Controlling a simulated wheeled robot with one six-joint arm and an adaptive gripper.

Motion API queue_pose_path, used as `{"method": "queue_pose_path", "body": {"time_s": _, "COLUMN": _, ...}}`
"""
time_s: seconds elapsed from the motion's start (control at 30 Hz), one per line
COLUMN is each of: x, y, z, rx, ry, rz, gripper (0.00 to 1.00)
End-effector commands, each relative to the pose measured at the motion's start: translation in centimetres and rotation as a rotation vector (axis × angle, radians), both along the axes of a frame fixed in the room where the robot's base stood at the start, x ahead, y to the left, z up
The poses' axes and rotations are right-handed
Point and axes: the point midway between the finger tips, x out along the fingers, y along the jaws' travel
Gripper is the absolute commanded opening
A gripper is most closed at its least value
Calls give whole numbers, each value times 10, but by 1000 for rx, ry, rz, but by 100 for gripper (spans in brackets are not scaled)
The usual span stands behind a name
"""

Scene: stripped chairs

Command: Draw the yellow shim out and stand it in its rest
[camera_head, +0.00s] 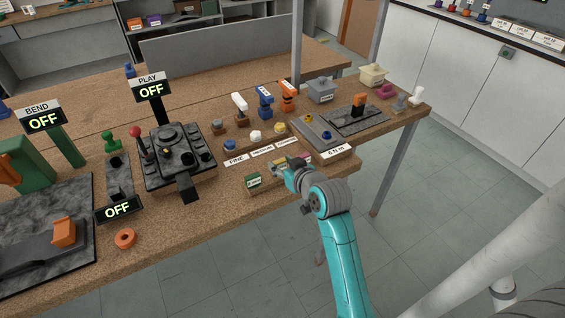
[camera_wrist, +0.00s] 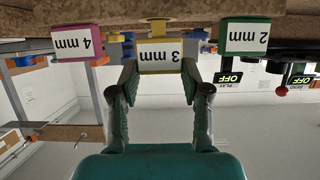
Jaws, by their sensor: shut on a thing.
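My gripper (camera_wrist: 159,78) is shut on the yellow shim (camera_wrist: 165,55), whose face reads "3 mm". The fingers lie on either side of the shim's block. In the wrist view, which is upside down, the pink shim (camera_wrist: 80,42) marked "4 mm" is on the left and the green shim (camera_wrist: 245,37) marked "2 mm" on the right. In the head view, my gripper (camera_head: 284,172) is at the table's front edge, between the green shim (camera_head: 253,181) and the pink shim (camera_head: 305,160). It largely hides the yellow shim there. I cannot tell which part is the shim's rest.
White label plates (camera_head: 236,160) stand just behind the shims. A black control box (camera_head: 180,158) stands left. Open floor (camera_head: 240,270) lies in front.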

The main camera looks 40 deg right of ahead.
Motion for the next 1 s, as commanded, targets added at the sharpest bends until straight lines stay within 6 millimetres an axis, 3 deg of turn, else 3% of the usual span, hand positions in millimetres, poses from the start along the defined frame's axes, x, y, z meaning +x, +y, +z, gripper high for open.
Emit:
{"method": "queue_pose_path", "body": {"time_s": 0.6, "x": 0, "y": 0, "z": -17, "rx": 0, "ry": 1, "rz": 0, "gripper": 20}}
{"method": "queue_pose_path", "body": {"time_s": 0.63, "x": 0, "y": 0, "z": -16, "rx": 0, "ry": 1, "rz": 0, "gripper": 54}}
{"method": "queue_pose_path", "body": {"time_s": 0.7, "x": 0, "y": 0, "z": -16, "rx": 0, "ry": 0, "rz": 0, "gripper": 72}}
{"method": "queue_pose_path", "body": {"time_s": 0.73, "x": 0, "y": 0, "z": -15, "rx": 0, "ry": 0, "rz": 0, "gripper": 76}}
{"method": "queue_pose_path", "body": {"time_s": 1.0, "x": 0, "y": 0, "z": -15, "rx": 0, "ry": 0, "rz": 0, "gripper": 76}}
